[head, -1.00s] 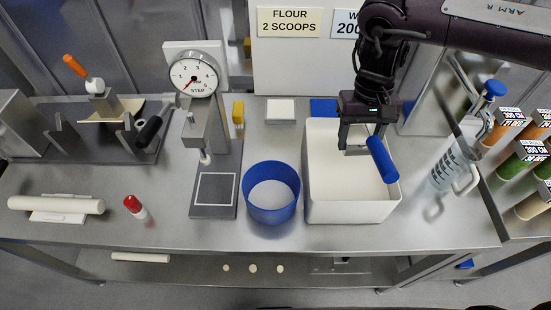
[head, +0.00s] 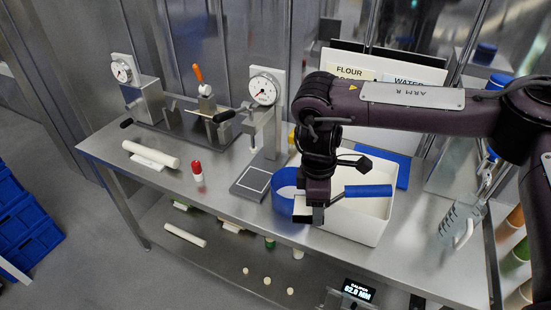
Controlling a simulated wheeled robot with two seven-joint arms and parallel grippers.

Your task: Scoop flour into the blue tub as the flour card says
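My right gripper (head: 318,216) is shut on the scoop, whose blue handle (head: 368,191) points right. The pale cup of the scoop (head: 302,207) shows at the gripper's left, over the near right side of the blue tub (head: 283,206). I cannot see whether the cup holds flour. The tub stands on the bench, partly hidden by my arm, with something pale inside. The white flour bin (head: 352,232) stands just right of the tub, partly behind my gripper. The flour card (head: 352,72) is on the back board, its lower line covered by my arm. My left gripper is out of view.
A dial press (head: 262,92) with a square-marked base stands left of the tub. A clear measuring jug (head: 462,216) stands at the right. The bench (head: 225,165) left of the press base is partly clear.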

